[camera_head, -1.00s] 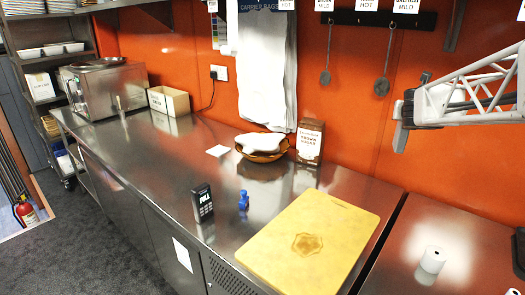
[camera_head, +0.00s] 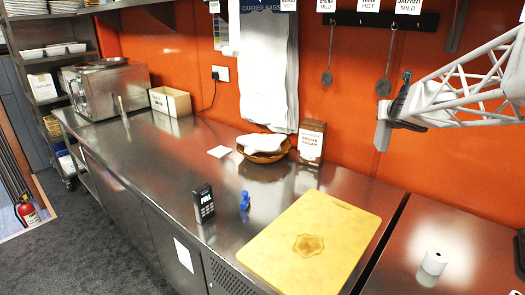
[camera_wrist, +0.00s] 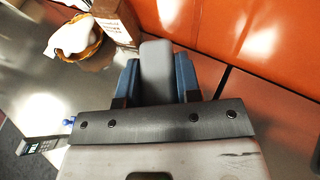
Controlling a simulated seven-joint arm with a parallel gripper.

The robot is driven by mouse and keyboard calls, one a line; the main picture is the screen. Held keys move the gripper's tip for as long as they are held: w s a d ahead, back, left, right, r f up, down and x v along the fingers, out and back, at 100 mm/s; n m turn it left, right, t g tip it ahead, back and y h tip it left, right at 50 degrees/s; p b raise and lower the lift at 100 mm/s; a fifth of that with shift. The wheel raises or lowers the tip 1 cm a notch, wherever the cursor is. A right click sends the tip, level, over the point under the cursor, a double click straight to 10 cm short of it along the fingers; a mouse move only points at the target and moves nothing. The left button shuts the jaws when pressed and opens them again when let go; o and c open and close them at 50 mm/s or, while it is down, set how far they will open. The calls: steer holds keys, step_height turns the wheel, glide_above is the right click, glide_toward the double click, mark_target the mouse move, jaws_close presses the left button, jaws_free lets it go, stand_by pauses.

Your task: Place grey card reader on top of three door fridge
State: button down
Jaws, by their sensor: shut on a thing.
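My gripper (camera_wrist: 158,82) is shut on a plain grey, round-edged block, the grey card reader (camera_wrist: 157,70), which stands out between the two blue-grey fingers in the wrist view. The three door fridge (camera_head: 170,180) is the long steel counter unit with doors and a vent grille. Its steel top runs from the left to the yellow board. The held reader is apart from that top.
On the fridge top are a yellow cutting board (camera_head: 285,262), a black keypad device (camera_head: 203,204), a small blue item (camera_head: 244,201), a bowl (camera_head: 265,157), a brown sugar box (camera_head: 311,142) and a steel appliance (camera_head: 107,87). Bare steel lies left of the keypad device. A white roll (camera_head: 434,262) stands right.

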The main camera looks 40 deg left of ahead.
steer(key=s+a+n+g+y, duration=0.6)
steer(key=s+a+n+g, duration=0.5)
steer(key=s+a, duration=0.85)
step_height(320, 180, down, 22)
steer(key=shift+s+d, duration=0.2)
steer(key=shift+s, duration=0.2)
steer(key=shift+r, duration=0.1)
steer(key=shift+w+a, duration=0.1)
steer(key=w+a+f, duration=0.1)
steer(key=w+a, duration=1)
steer(key=shift+f, duration=0.25)
steer(key=shift+a, duration=0.1)
